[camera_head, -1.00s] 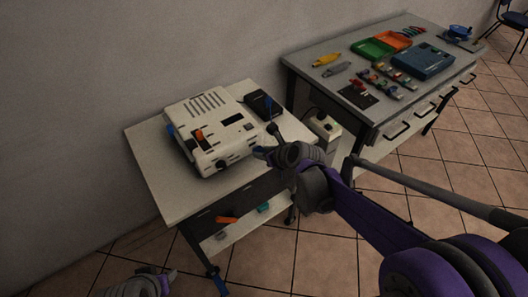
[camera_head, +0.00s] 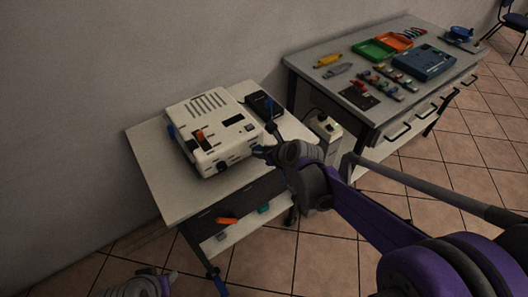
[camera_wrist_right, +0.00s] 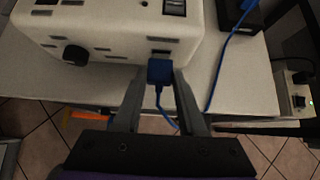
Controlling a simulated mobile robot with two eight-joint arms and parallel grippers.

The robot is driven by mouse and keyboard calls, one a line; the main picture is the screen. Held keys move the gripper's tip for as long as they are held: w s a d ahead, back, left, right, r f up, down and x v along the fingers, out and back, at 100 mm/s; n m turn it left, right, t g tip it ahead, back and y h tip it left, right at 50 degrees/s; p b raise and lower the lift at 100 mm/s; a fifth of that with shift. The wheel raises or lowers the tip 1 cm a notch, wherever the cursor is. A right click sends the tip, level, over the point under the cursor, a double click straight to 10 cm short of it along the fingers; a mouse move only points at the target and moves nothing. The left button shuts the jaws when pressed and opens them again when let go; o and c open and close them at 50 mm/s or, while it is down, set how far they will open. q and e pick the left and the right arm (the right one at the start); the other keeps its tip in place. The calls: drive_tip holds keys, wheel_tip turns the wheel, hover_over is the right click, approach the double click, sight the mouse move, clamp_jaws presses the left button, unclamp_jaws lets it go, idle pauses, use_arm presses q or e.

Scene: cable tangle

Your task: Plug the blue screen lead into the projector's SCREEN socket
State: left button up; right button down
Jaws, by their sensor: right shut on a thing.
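The white projector (camera_head: 212,132) stands on a small pale table. It fills the top of the right wrist view (camera_wrist_right: 100,25), with a black knob and several dark slots on its facing side. My right gripper (camera_head: 262,151) is at the projector's near right corner. In the right wrist view its fingers are shut on the blue plug (camera_wrist_right: 159,71) of the screen lead. The plug is right in front of a dark slot on the projector; I cannot tell whether it has entered. The blue lead hangs from the plug between the fingers. My left gripper (camera_head: 145,286) is at the bottom edge, partly cut off.
A black box (camera_head: 263,106) with a blue cable stands beside the projector. An orange thing (camera_head: 227,220) and a teal thing (camera_head: 263,208) are on the lower shelf. A grey workbench (camera_head: 320,83) with trays and tools stands to the right. The small table's front left is clear.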

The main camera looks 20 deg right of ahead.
drive_tip(key=shift+w+a, duration=0.2)
drive_tip(key=shift+w, duration=0.4)
drive_tip(key=shift+c, duration=2)
unclamp_jaws()
drive_tip(key=shift+s+r, duration=0.1)
drive_tip(key=p+v, duration=0.1)
drive_tip(key=v, duration=0.9)
drive_tip(key=shift+s+r, duration=0.2)
